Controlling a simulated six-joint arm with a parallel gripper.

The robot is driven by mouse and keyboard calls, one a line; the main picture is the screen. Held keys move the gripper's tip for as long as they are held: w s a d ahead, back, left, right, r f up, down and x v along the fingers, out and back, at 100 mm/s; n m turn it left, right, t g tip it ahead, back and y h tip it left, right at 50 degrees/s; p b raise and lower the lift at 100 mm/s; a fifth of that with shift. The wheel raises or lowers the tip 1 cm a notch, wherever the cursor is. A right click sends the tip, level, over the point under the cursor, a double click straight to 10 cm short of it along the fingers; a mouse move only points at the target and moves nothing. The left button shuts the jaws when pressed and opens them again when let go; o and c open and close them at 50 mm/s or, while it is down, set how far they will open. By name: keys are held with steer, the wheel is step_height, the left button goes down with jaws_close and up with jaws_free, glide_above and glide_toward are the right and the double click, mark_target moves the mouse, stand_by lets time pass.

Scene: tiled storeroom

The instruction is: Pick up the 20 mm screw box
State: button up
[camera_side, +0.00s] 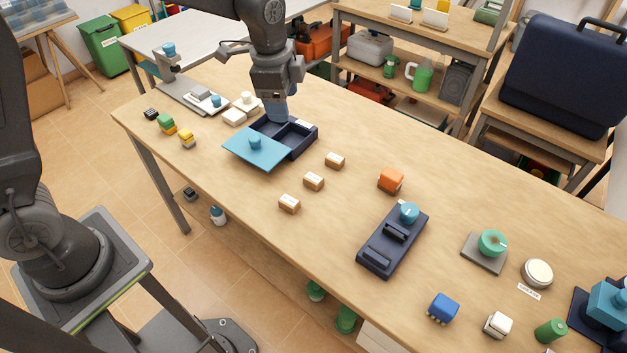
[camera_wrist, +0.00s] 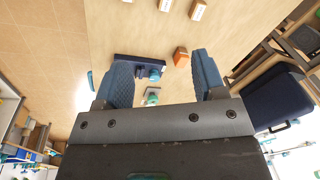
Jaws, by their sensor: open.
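Three small brown cardboard boxes with white labels stand in a slanting row on the wooden table: a far one (camera_side: 334,161), a middle one (camera_side: 313,182) and a near one (camera_side: 289,204). The label text is too small to read, so I cannot tell which is the 20 mm screw box. In the wrist view, two boxes (camera_wrist: 197,11) (camera_wrist: 165,5) show at the top edge. My gripper (camera_side: 279,118) hangs at the dark blue tray, left of and beyond the boxes. In the wrist view my gripper (camera_wrist: 162,68) has its blue fingers apart, with nothing held between them.
The dark tray (camera_side: 312,133) has its light blue lid (camera_side: 249,151) partly off, beside my gripper. An orange block (camera_side: 391,180) and a navy device (camera_side: 381,259) stand right of the boxes. The table between the boxes and its front edge is clear.

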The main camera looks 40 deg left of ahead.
steer(key=w+d+f+m+g, duration=0.25)
steer(key=w+f+m, duration=0.3)
steer(key=f, duration=0.65)
glide_above(313, 177)
steer(key=shift+n+t, duration=0.25)
steer(key=shift+t, duration=0.2)
steer(key=f, duration=0.8)
steer(key=shift+d+f, duration=0.1)
steer(key=shift+d, duration=0.2)
steer(key=shift+a+f, duration=0.2)
steer(key=shift+f, duration=2.6)
steer(key=shift+c, duration=0.5)
steer(key=c, duration=0.9)
steer(key=shift+c, duration=0.2)
steer(key=shift+r, duration=0.15)
